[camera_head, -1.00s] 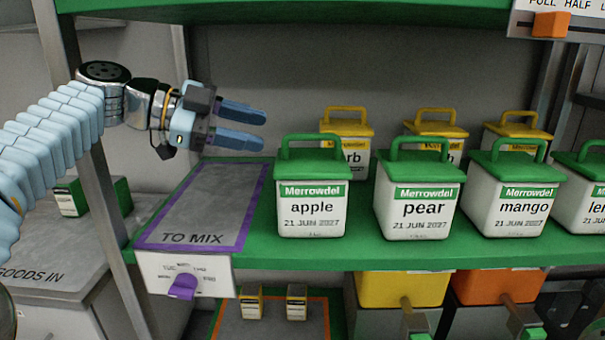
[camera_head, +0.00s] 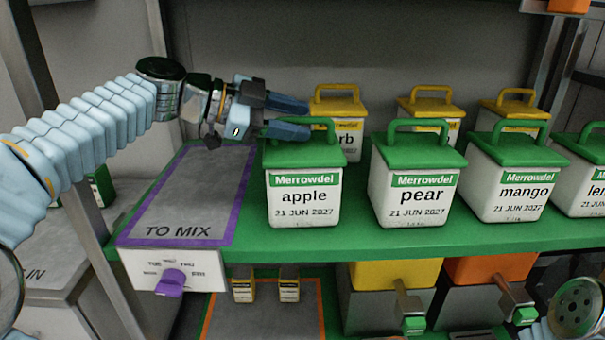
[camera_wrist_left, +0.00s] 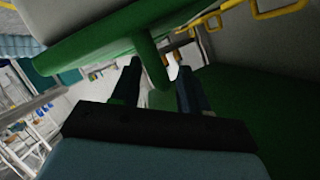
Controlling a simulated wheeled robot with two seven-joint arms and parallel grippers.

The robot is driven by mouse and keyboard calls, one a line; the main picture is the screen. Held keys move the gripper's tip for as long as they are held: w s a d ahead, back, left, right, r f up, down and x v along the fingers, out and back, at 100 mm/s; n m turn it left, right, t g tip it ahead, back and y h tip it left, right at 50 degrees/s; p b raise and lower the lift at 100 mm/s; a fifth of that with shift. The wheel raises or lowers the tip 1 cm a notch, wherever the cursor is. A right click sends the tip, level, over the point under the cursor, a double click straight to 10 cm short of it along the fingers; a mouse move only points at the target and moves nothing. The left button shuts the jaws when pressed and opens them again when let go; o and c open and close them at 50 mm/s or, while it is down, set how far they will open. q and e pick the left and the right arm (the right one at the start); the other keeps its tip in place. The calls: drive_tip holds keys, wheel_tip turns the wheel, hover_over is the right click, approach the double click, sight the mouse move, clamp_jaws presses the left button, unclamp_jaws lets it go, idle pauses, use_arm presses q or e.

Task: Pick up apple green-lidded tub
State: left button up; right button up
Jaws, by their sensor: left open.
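The apple tub (camera_head: 304,196) is white with a green lid and stands on the green shelf, at the left end of the front row. My left gripper (camera_head: 308,118) is open at the tub's lid handle, its blue fingers reaching in from the left and hiding most of the handle. In the left wrist view, the green handle (camera_wrist_left: 150,62) runs between the two dark fingers (camera_wrist_left: 158,85). The fingers are not closed on it. The right gripper cannot be made out; only a round part of my right arm shows at the lower right.
The pear tub (camera_head: 412,195) and mango tub (camera_head: 515,190) stand to the right in the same row. Yellow-lidded tubs (camera_head: 338,120) stand close behind. The purple-edged TO MIX mat (camera_head: 190,195) to the left is empty.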

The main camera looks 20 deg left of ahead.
use_arm(q)
drive_tip(key=shift+x, duration=0.9)
clamp_jaws()
idle(0.6)
drive_tip(key=shift+r, duration=0.15)
